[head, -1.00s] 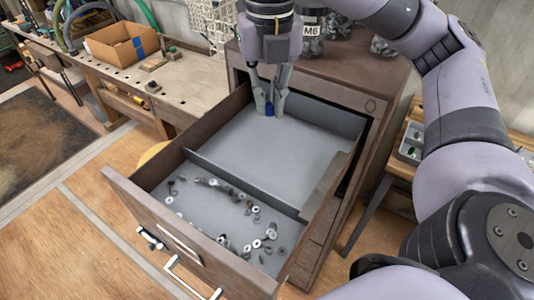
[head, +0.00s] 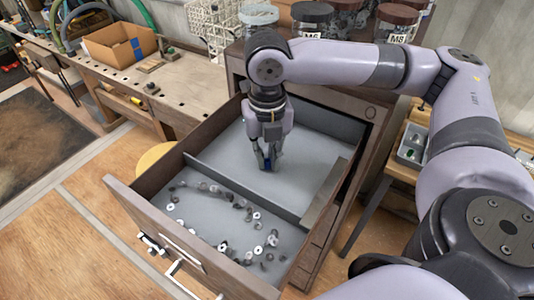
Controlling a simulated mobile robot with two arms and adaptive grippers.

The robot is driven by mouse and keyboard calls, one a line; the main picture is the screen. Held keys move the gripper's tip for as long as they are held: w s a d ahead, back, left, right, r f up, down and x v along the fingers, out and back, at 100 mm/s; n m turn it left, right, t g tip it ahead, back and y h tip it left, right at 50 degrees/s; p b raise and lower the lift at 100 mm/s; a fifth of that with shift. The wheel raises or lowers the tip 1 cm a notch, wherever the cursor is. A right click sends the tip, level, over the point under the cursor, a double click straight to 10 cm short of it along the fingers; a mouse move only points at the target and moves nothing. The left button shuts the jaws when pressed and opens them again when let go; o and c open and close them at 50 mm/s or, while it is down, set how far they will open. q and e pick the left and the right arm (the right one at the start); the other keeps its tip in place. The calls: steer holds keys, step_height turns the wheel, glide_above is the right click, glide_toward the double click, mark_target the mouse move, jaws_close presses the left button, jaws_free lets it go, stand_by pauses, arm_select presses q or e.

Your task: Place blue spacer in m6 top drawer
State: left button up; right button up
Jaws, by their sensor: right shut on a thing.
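The top drawer (head: 190,238) of the brown cabinet (head: 350,103) is pulled open. A divider (head: 246,189) splits it into an empty rear compartment and a front compartment with several loose washers and small parts (head: 255,240). My right gripper (head: 267,166) points down inside the rear compartment, low over its floor. It is shut on the blue spacer (head: 268,163), which is mostly hidden between the fingers. I cannot tell whether the spacer touches the floor. My left gripper is not in view.
Several jars (head: 312,18) with dark lids stand on the cabinet top, some labelled M6 and M8. A workbench (head: 180,95) with a cardboard box (head: 116,45) is at the left. A small table with a grey bin (head: 411,151) is at the right. The drawer walls surround my gripper.

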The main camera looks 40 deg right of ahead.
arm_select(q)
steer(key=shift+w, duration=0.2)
arm_select(e)
steer(key=o, duration=0.6)
steer(key=shift+f, duration=0.1)
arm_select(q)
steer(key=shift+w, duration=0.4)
arm_select(e)
steer(key=shift+o, duration=0.2)
arm_select(q)
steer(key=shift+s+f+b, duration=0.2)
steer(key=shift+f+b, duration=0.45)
steer(key=shift+b, duration=0.05)
arm_select(e)
step_height(320, 180, up, 12)
